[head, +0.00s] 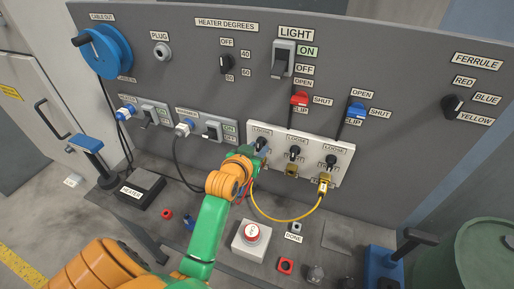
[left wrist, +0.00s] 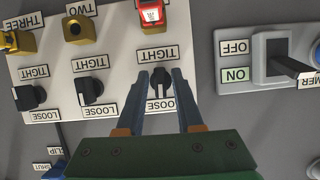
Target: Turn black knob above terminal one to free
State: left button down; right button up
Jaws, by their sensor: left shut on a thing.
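The white terminal panel (head: 343,160) carries three black knobs in a row, each between LOOSE and TIGHT labels. My left gripper (left wrist: 162,75) is at the leftmost knob (head: 261,143), above terminal one. In the left wrist view, where the labels are upside down, its two fingers are on either side of this black knob (left wrist: 161,80), shut on it. A red lit connector (left wrist: 150,13) sits at terminal one, by the TIGHT label. The knob's exact pointing direction is partly hidden by the fingers. My right gripper is not in view.
The second knob (head: 295,153) and third knob (head: 331,161) stand close to the right. A switch (head: 212,130) is left of the panel. A yellow cable (head: 284,219) loops below it. A red-topped button box (head: 251,238) stands on the bench.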

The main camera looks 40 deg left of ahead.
pick_arm(q)
jog(key=shift+r, duration=0.35)
jog(key=c, duration=0.9)
grip_release()
jog(key=shift+c, duration=0.2)
jog(key=shift+o, duration=0.5)
jog(key=shift+w+f, duration=0.1)
jog(key=shift+f, duration=0.1)
jog(key=b+v, duration=0.1)
jog(key=v, duration=0.6)
